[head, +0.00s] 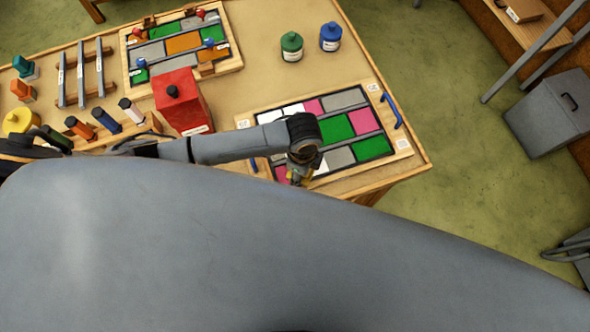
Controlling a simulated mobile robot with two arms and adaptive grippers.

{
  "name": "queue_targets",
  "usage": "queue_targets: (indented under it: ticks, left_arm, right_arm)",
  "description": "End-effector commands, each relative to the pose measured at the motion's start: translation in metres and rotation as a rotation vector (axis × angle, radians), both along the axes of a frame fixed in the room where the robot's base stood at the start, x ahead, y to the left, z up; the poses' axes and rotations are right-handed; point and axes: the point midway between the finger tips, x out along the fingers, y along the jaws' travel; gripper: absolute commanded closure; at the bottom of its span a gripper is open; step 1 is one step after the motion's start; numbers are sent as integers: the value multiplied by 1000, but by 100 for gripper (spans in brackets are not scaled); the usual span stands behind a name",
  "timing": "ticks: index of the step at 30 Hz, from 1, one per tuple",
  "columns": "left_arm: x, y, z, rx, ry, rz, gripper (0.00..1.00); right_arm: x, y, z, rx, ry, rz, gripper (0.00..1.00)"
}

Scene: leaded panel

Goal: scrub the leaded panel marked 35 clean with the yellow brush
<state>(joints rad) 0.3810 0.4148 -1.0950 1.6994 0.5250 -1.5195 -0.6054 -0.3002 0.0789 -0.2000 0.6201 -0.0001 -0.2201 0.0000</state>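A leaded panel (338,127) with pink, green, grey and white panes lies in a wooden frame at the table's front right corner. Small white tags sit on its frame; their numbers are too small to read. My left arm reaches in from the left, and its gripper (297,177) points down over the panel's near left part. A small yellowish patch shows at the fingertips. I cannot tell whether it is the yellow brush, or whether the fingers are closed or touching the glass. My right gripper is not in view.
A second panel (180,47) with small clamps lies at the back. A red canister (182,103) stands close behind my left arm. Green (291,46) and blue (330,37) bottles stand behind the panel. A yellow round item (20,121) and several small tools are at left.

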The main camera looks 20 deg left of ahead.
Motion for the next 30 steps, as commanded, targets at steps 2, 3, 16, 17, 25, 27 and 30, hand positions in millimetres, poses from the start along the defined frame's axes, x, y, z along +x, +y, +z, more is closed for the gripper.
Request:
queue_targets:
  ticks: [2,3,16,17,25,27,30]
  left_arm:
    - [2,-4,-1,-1,-1,-1,74]
    - [2,-4,-1,-1,-1,-1,74]
    - [8,2,-1,4,0,2,74]
    - [10,4,-1,4,0,2,74]
    - [26,15,-1,3,-1,2,74]
    - [27,16,-1,3,0,1,74]
    - [27,16,-1,3,0,0,74]
  right_arm:
    - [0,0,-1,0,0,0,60]
    - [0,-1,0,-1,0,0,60]
    - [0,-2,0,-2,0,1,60]
    - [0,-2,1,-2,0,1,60]
    - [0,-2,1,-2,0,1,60]
    - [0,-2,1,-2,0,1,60]
    - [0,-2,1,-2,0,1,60]
